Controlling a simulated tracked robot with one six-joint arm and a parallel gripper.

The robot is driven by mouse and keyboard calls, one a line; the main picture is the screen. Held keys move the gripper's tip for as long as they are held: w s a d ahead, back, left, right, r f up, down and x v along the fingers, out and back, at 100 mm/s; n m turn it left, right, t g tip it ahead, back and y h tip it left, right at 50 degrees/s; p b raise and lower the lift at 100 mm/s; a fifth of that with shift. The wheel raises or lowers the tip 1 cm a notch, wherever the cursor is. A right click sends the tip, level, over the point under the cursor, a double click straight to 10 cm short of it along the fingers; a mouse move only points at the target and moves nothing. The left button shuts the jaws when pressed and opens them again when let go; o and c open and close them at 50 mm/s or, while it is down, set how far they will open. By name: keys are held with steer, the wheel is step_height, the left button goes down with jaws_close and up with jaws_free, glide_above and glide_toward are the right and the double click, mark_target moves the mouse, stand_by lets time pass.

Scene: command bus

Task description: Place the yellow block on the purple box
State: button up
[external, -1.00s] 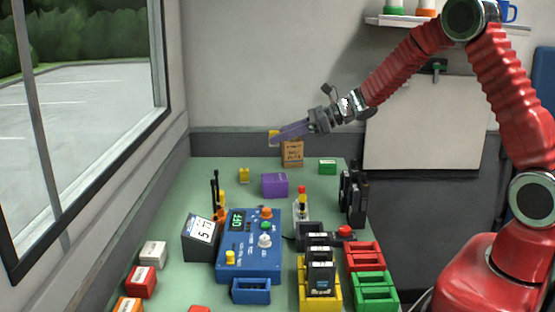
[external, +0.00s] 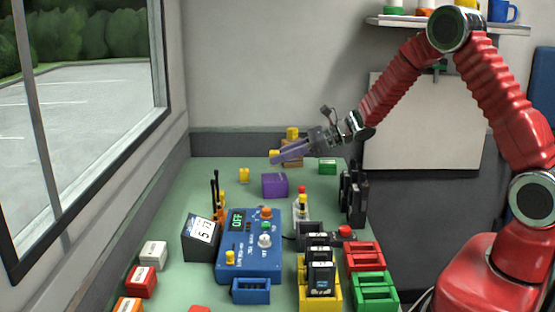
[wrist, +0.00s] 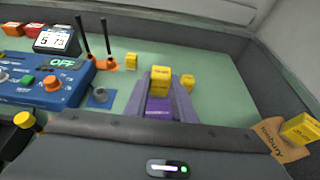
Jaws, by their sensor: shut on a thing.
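My gripper (external: 277,156) has pale purple fingers and is shut on a yellow block (wrist: 160,76) at its tips. The held block also shows in the external view (external: 274,155), in the air above the table. The purple box (external: 274,188) stands on the green table, below the held block in the picture, with a gap between them. In the wrist view the purple box (wrist: 158,109) shows between my fingers, partly hidden by them and by the block. Another yellow block (external: 244,175) stands on the table to the left of the purple box.
A green block (external: 327,166) is at the back right. A blue control panel (external: 250,245), antennas and black radios stand nearer.

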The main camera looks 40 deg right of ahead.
mark_target(284, 177)
steer(key=shift+f, duration=1.9)
steer(key=o, duration=1)
steer(key=shift+s+d+r, duration=0.25)
steer(key=shift+s+d, duration=0.05)
steer(key=shift+d, duration=0.05)
steer(key=v, duration=1.1)
